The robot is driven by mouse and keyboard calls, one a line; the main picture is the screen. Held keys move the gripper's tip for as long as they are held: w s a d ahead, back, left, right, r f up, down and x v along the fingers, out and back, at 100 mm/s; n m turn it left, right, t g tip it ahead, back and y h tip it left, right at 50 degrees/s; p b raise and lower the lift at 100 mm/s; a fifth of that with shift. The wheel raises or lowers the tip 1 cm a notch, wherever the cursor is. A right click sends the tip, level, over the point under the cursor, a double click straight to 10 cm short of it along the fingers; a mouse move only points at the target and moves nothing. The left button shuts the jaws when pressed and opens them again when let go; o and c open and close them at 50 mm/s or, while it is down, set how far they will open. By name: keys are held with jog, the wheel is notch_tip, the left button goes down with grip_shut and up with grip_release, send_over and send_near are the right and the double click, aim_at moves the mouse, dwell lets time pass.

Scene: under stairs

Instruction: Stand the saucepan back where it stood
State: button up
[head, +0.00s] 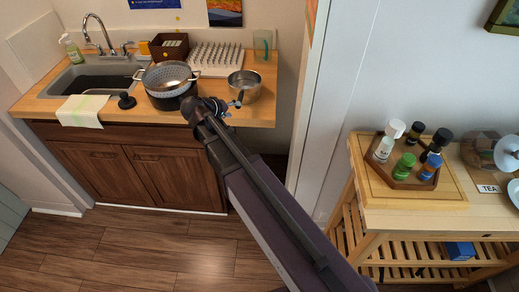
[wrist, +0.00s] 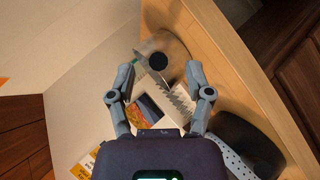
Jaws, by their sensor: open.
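The steel saucepan (head: 246,90) stands upright on the wooden counter, near its right end. In the wrist view its metal side (wrist: 176,45) shows at the top, with a dark round shape, perhaps the end of its handle (wrist: 157,62), facing me. My gripper (head: 232,103) is at the front left of the saucepan, by the counter's front edge. In the wrist view my gripper (wrist: 160,74) is open, its fingers to either side of the dark round shape. I cannot tell whether either finger touches it.
Left of my gripper a dark pot (head: 171,100) has a grey colander (head: 166,74) on it. A white spiked drying rack (head: 214,58) and a glass (head: 263,46) stand behind. A black plunger-like item (head: 126,101) is further left. A wooden trolley (head: 400,218) is at right.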

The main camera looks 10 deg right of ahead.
jog(key=s+d+f+m+g+y, duration=0.1)
jog(key=s+d+f+g+y, duration=0.2)
jog(key=s, duration=0.6)
jog(key=s+d+f+m+g+y, duration=0.1)
jog(key=s+d+f+g+y, duration=0.2)
jog(key=s, duration=0.7)
notch_tip(320, 180, down, 2)
jog(key=d+y, duration=0.1)
jog(key=y, duration=0.2)
jog(key=shift+d+m+g, duration=0.25)
jog(key=shift+m+g, duration=0.15)
